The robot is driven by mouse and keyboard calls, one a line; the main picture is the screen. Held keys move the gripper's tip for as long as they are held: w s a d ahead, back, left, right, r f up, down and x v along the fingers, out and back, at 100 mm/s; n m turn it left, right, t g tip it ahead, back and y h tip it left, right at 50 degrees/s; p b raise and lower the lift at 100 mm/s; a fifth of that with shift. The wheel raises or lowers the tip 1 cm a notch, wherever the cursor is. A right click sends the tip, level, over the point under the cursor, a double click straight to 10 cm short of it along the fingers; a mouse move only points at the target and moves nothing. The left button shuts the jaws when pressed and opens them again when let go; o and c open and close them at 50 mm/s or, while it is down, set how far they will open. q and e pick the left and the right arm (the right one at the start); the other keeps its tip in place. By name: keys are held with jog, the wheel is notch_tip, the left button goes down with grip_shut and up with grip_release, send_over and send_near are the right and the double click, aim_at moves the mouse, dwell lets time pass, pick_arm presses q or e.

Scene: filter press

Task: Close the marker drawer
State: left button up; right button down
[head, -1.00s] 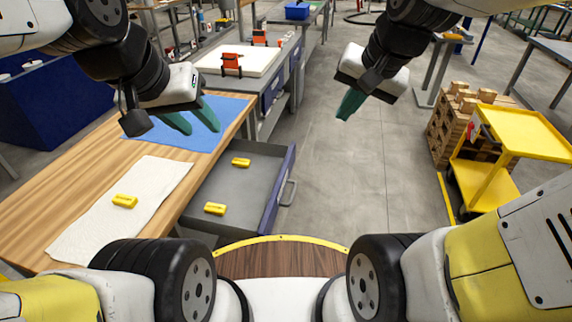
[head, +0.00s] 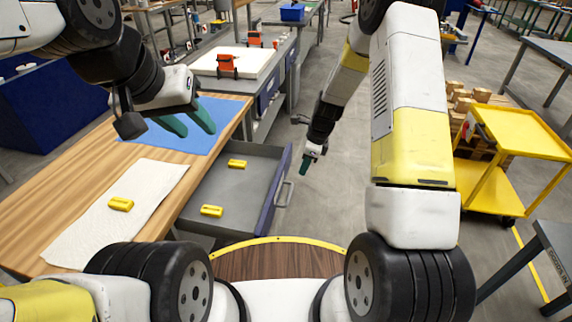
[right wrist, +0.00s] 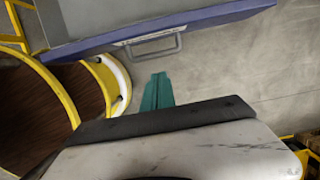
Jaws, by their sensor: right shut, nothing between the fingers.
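The marker drawer (head: 232,190) stands pulled out from the wooden bench, with a grey tray and a blue front. Two yellow markers (head: 211,211) lie in it, apart from each other. The drawer's grey handle (head: 285,193) is on the outer face; it also shows in the right wrist view (right wrist: 155,48). My right gripper (head: 304,170) is shut and empty, in the air to the right of the drawer front, apart from the handle. Its green fingers show in the right wrist view (right wrist: 158,90). My left gripper (head: 193,125) is open and empty above the blue mat.
The bench (head: 70,190) carries a white cloth (head: 140,215) with a yellow block (head: 121,204) and a blue mat (head: 200,140). A yellow cart (head: 520,135) stands at the right. The floor right of the drawer is clear.

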jog(key=a+f, duration=0.1)
jog(key=f, duration=0.2)
jog(key=w+a+f, duration=0.1)
jog(key=a+f, duration=0.1)
jog(key=f, duration=0.1)
jog(key=a+f, duration=0.2)
jog(key=f, duration=0.1)
jog(key=shift+w+f, duration=0.2)
jog(key=shift+f, duration=0.15)
jog(key=shift+w+a, duration=0.15)
jog(key=shift+a, duration=0.45)
